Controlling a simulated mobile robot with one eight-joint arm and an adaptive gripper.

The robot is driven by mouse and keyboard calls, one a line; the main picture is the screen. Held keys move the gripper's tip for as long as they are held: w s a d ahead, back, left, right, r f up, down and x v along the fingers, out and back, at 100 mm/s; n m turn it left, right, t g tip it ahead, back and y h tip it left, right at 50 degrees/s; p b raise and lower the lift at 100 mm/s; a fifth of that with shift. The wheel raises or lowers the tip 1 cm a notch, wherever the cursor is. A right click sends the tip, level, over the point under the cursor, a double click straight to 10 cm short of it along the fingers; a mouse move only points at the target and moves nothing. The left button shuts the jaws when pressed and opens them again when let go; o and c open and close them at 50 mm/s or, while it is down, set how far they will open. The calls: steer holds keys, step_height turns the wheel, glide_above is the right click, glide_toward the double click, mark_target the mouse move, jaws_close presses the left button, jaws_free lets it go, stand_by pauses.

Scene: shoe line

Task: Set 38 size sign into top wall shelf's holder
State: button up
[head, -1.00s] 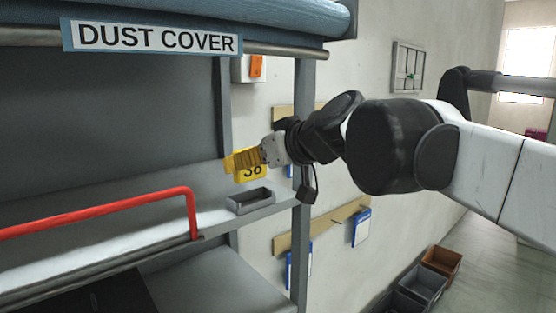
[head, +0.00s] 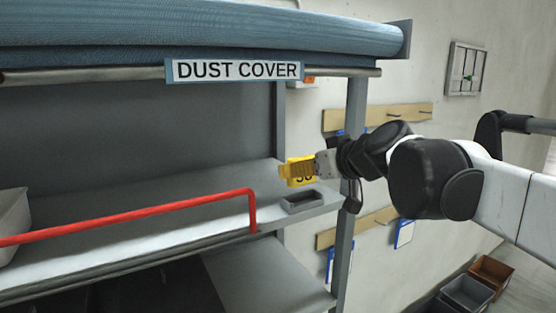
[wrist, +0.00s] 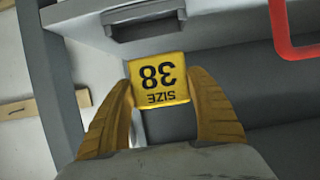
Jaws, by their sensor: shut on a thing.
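The yellow 38 size sign (wrist: 159,82) is between the fingers of my gripper (wrist: 163,108), which is shut on it. In the wrist view its text "SIZE 38" reads upside down. In the head view my gripper (head: 304,171) and the sign's lower part (head: 303,181) are above the shelf (head: 160,185), with the fingers covering most of the sign. The grey holder (head: 303,202), a shallow open tray, sits at the shelf's right end, just below the sign. It also shows in the wrist view (wrist: 145,32), beyond the sign. The sign is apart from the holder.
A red rail (head: 130,218) runs along the shelf front, left of the holder. A post (head: 351,150) stands right of the holder, near my wrist. A rolled blue dust cover (head: 200,30) hangs above. A white bin (head: 12,222) stands at the far left.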

mark_target(304, 184)
steer(key=shift+w+d+f+b, duration=0.1)
steer(key=shift+d+f+b, duration=0.2)
steer(key=shift+f, duration=0.15)
steer(key=shift+a+f+b, duration=0.1)
steer(key=shift+f+b, duration=1.1)
steer(key=shift+f, duration=0.55)
steer(key=o, duration=1.3)
steer(key=shift+o, duration=1.2)
